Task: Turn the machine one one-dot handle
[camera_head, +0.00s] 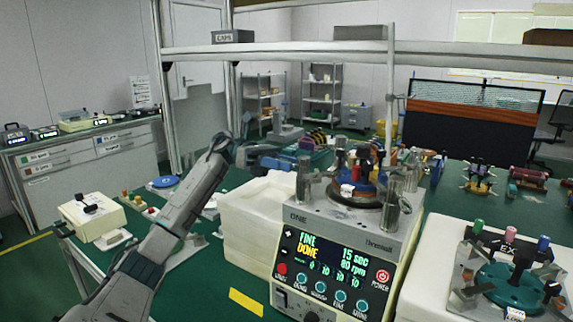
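Machine one (333,240) is a pale boxy lapping machine, labelled ONE, standing on the green bench right of centre. Its lit panel reads FINE, DONE, 15 sec and 80 rpm. On its top is a round blue and dark plate (358,192) with several dark and coloured upright handles and clear cylinders around it. The handles' dots are too small to read, so I cannot tell which is the one-dot handle. My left arm rises from the lower left, and my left gripper (298,162) is at the left of the machine's top. Its fingers blend into the clutter. My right gripper is not in view.
A white foam-like block (255,225) stands left of the machine. Another machine top with a teal plate (512,288) and coloured handles is at the lower right. A white switch box (92,217) sits at the left. A metal frame rail (300,52) crosses above.

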